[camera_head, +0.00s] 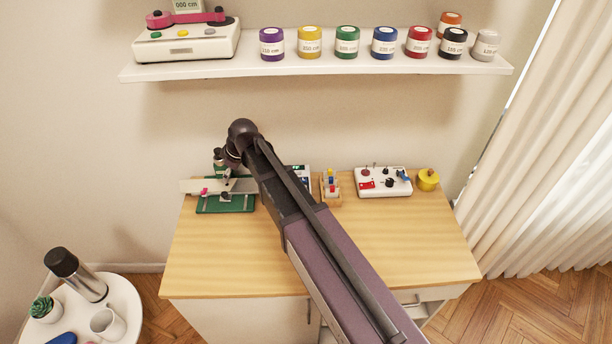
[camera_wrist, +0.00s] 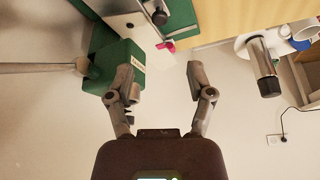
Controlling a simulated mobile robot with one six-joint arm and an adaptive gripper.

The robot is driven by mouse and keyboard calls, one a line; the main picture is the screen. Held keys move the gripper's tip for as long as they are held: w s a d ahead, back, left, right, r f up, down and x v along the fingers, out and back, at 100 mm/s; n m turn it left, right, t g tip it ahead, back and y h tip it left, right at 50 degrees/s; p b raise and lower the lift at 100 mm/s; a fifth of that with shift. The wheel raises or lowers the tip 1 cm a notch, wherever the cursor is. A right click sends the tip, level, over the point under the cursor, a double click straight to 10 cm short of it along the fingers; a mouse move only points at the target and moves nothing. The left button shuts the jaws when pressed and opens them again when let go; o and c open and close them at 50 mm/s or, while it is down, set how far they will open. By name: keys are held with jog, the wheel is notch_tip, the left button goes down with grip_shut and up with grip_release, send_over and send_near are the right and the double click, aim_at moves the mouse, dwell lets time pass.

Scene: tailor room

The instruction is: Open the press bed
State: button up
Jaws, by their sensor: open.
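The press, with a green base (camera_head: 225,207), stands at the table's back left corner. A pale flat plate (camera_head: 190,187) lies above the base and sticks out to the left. In the wrist view a green block (camera_wrist: 115,62) of the press, with a small label, is near the left finger, and a grey bar runs out to its left. A pink knob (camera_wrist: 166,45) shows beyond the fingers. My gripper (camera_wrist: 160,95) is open, its fingers apart with nothing between them. In the head view my arm partly covers the press, so contact cannot be told.
The wooden table (camera_head: 210,265) is clear in front. A white control box (camera_head: 384,182), a yellow pot (camera_head: 428,180) and a small wooden rack (camera_head: 330,188) stand further right. A shelf (camera_head: 320,70) with several jars hangs above. A round side table (camera_head: 125,300) with a black-topped flask (camera_head: 75,273) is lower left.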

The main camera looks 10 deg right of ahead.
jog(key=s+d+r+m+h+p, duration=0.1)
jog(key=s+d+m, duration=0.1)
jog(key=d, duration=0.5)
jog(key=s+d+r+m+g+h+p, duration=0.1)
jog(key=s+d+m, duration=0.2)
jog(key=s+d, duration=0.2)
jog(key=s+d+r+m+h+p, duration=0.1)
jog(key=s+d+m, duration=0.2)
jog(key=d, duration=0.7)
jog(key=shift+s+r+p, duration=0.15)
jog(key=shift+p, duration=0.25)
